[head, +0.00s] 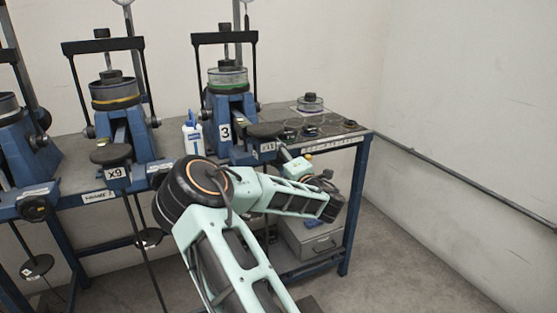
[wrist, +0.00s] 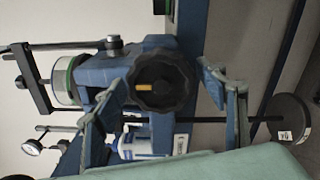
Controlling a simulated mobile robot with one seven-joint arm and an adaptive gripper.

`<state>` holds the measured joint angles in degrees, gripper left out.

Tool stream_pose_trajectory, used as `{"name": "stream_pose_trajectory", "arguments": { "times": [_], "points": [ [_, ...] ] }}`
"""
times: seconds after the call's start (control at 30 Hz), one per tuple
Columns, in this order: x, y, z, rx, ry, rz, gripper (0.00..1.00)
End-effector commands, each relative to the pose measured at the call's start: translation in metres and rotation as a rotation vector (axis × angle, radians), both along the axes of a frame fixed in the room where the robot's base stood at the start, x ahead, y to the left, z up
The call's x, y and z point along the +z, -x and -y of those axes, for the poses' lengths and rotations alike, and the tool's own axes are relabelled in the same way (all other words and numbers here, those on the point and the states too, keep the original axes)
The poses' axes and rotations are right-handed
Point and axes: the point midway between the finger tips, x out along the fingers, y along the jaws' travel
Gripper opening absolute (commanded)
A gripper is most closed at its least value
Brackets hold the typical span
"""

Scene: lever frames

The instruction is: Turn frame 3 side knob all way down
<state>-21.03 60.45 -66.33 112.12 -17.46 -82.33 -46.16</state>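Frame 3 (head: 226,106) is a blue lever frame with a white "3" label, at the right of the row on the bench in the head view. Its side knob does not show there, where my arm covers part of the frame's front. In the wrist view, which is turned sideways, a black lobed knob (wrist: 162,84) with a yellow mark faces the camera on a blue body. My gripper (wrist: 168,78) is open, with one green finger to the left of the knob and one to the right. Gaps or contact at the fingertips are hard to tell.
Two more blue frames (head: 118,98) stand to the left on the bench. A white bottle (head: 193,134) stands beside frame 3. A round hanging weight (wrist: 288,118) on a rod is right of the fingers in the wrist view. Open floor (head: 400,250) lies at the right.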

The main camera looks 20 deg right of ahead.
Motion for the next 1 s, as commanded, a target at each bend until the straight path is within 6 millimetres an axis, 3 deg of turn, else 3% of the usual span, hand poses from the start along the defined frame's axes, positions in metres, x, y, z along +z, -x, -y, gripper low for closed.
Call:
{"name": "stream_pose_trajectory", "arguments": {
  "times": [0.23,0.7,1.0],
  "points": [
    [-0.001,0.006,0.003,-0.006,-0.003,-0.002,0.65],
    [-0.001,0.058,0.005,-0.008,-0.004,-0.003,0.65],
    [-0.001,0.062,0.005,-0.007,-0.003,-0.002,0.65]
  ]
}}
